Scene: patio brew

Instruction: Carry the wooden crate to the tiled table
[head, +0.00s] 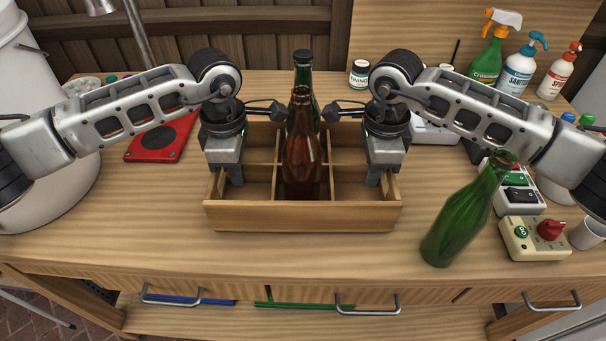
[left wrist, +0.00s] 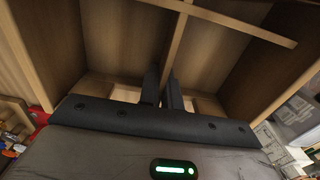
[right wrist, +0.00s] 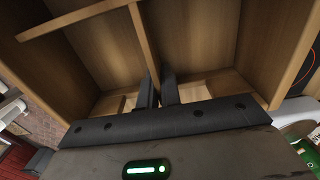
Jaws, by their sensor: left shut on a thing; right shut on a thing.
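The wooden crate (head: 300,216) is at the middle of the wooden workbench, with dividers inside. A brown bottle (head: 302,150) stands in its middle column, with a darker green bottle (head: 303,65) behind it. The outer compartments look empty in the wrist views. My left gripper (head: 229,178) is shut on the crate at its left end. My right gripper (head: 379,178) is shut on it at its right end. The crate's inside boards fill the left wrist view (left wrist: 215,60) and the right wrist view (right wrist: 200,45). I cannot tell whether the crate is clear of the bench. No tiled table is visible.
A loose green bottle (head: 465,215) is on the bench right of the crate, by a box with a red knob (head: 535,238). A red scale (head: 160,142) and white bucket (head: 40,120) are left. Spray bottles (head: 490,55) stand at back right. Bench in front is clear.

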